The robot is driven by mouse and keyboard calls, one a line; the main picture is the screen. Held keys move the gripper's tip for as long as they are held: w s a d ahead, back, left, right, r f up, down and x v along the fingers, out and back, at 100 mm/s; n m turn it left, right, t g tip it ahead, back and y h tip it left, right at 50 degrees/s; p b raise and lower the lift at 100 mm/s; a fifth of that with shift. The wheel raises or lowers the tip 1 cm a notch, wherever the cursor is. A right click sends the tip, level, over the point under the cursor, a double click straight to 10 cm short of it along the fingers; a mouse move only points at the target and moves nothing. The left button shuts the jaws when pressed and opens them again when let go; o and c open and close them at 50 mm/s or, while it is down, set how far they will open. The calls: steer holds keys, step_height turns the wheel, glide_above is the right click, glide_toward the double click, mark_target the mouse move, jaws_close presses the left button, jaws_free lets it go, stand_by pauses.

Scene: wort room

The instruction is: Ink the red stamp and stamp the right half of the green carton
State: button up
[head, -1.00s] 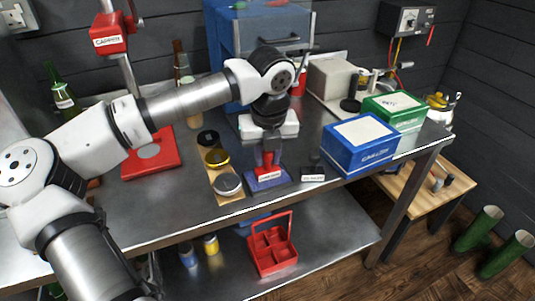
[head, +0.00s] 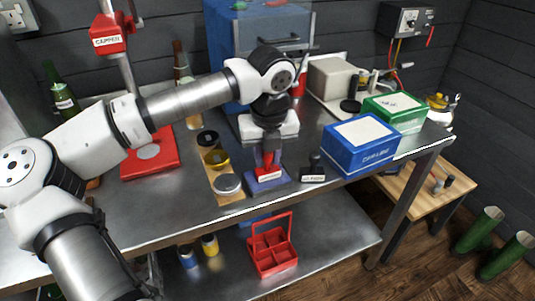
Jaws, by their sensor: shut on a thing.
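The red stamp (head: 268,172) stands upright on a blue ink pad (head: 264,184) near the front of the steel bench. My gripper (head: 268,155) points down over the pad and is shut on the red stamp's upper part. The fingers are small and dark here. The stamp's underside is hidden against the pad. The green carton (head: 397,112) stands at the bench's right end, with a pale panel on top bearing faint dark marks on its left part.
A blue carton (head: 361,145) stands between my gripper and the green carton. A black stamp (head: 313,173) is right of the pad. A wooden board (head: 224,183) with round tins lies to the left. A grey box (head: 331,78) stands behind.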

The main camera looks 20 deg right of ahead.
steer(key=shift+r+p, duration=1.6)
steer(key=shift+r, duration=1.9)
steer(key=shift+d, duration=0.1)
